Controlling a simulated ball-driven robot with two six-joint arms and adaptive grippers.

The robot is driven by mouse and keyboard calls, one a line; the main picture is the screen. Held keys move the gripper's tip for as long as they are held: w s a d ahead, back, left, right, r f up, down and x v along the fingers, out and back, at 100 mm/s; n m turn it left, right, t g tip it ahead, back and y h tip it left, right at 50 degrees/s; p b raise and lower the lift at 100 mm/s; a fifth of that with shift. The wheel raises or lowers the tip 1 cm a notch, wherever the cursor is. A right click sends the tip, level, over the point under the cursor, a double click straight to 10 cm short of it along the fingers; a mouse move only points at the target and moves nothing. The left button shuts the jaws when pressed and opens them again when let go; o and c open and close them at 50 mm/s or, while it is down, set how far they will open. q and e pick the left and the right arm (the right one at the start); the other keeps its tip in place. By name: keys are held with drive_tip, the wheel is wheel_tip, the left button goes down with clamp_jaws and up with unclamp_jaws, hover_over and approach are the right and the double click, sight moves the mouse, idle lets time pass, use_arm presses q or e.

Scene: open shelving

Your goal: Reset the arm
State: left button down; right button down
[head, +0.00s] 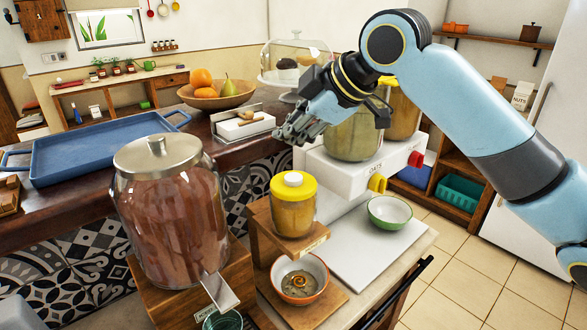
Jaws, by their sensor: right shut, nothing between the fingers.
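My right arm comes in from the right edge in the head view and arches over the white dispenser stand. My right gripper (296,127) is shut and empty, above the counter's edge. It points left and hangs in front of the greenish jar (353,136), partly covering it; whether it touches that jar I cannot tell. My left gripper is not in view.
A large glass jar (170,215) and a yellow-lidded jar (293,212) stand on wooden stands. A green bowl (389,212) sits on a white board (370,262). A blue tray (100,150) and a fruit bowl (240,95) rest on the counter. Tiled floor (490,270) is free at right.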

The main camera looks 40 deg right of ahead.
drive_tip(key=shift+f, duration=0.1)
idle(0.7)
drive_tip(key=s+a+f+m+g+h, duration=0.1)
drive_tip(key=s+f+m+g+h, duration=0.15)
drive_tip(key=s+f+m, duration=0.75)
drive_tip(key=s+a+f+m+g+h, duration=0.1)
drive_tip(key=s+a+f+g, duration=0.35)
drive_tip(key=s, duration=1.25)
drive_tip(key=d+f+b, duration=0.3)
drive_tip(key=f+b, duration=0.4)
drive_tip(key=f, duration=1.3)
drive_tip(key=d+f+b, duration=0.2)
drive_tip(key=f+b, duration=0.5)
drive_tip(key=f, duration=1.4)
drive_tip(key=s+f+b, duration=0.5)
drive_tip(key=s+f, duration=0.4)
drive_tip(key=f, duration=0.4)
drive_tip(key=s+d+f+g+b, duration=0.1)
drive_tip(key=s+f+b, duration=0.4)
drive_tip(key=s+f, duration=0.5)
wheel_tip(320, 180, down, 4)
drive_tip(key=shift+s+d+r+m+b, duration=0.1)
drive_tip(key=shift+s+d+m+b, duration=0.1)
drive_tip(key=shift+m+b, duration=0.2)
